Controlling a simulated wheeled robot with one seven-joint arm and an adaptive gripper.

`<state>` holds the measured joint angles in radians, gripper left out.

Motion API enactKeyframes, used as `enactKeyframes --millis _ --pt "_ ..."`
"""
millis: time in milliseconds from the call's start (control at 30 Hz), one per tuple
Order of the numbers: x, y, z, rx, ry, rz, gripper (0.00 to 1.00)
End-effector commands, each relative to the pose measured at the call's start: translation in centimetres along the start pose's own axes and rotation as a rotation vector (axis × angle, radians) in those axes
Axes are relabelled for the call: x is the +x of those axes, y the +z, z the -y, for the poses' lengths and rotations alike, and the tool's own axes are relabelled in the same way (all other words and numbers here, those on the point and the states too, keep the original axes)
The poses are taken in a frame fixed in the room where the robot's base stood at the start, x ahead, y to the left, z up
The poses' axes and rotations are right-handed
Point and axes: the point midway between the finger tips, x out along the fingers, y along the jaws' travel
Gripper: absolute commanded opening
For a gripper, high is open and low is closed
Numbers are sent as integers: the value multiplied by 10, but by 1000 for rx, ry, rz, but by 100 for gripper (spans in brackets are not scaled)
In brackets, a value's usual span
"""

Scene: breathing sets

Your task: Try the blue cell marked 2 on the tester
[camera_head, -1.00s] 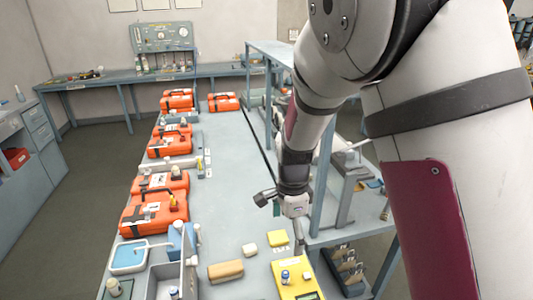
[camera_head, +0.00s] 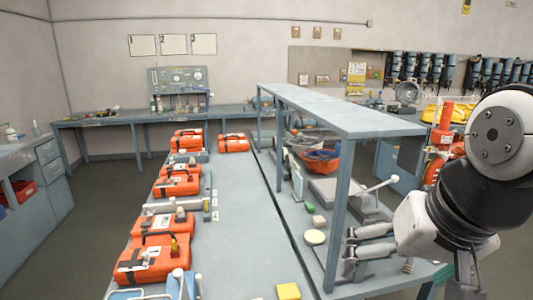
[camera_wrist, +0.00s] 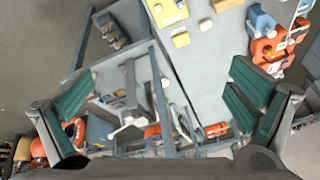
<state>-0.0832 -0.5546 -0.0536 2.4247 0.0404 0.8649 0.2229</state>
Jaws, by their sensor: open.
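The yellow tester (camera_wrist: 163,14) is at the top edge of the wrist view, partly cut off. A small blue and white item (camera_wrist: 180,4) shows on it; it could be the blue cell, but no mark can be read. The tester is outside the head view. My gripper (camera_wrist: 158,108) is wide open and empty in the wrist view, with green pads far apart. It is well away from the tester, with shelf structure between and beyond its fingers.
A yellow block (camera_head: 288,291) lies at the bench's front. Several orange cases (camera_head: 150,262) line the bench's left side. A raised grey shelf (camera_head: 345,118) with posts stands along the right, near my arm. The middle of the bench (camera_head: 235,225) is clear.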

Motion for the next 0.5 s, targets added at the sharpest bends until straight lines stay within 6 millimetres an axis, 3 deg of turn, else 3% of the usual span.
enactKeyframes --millis 200,500 --pt "-15 22 -17 -183 47 -81 100" --pt "-17 27 -21 -232 63 -95 100"
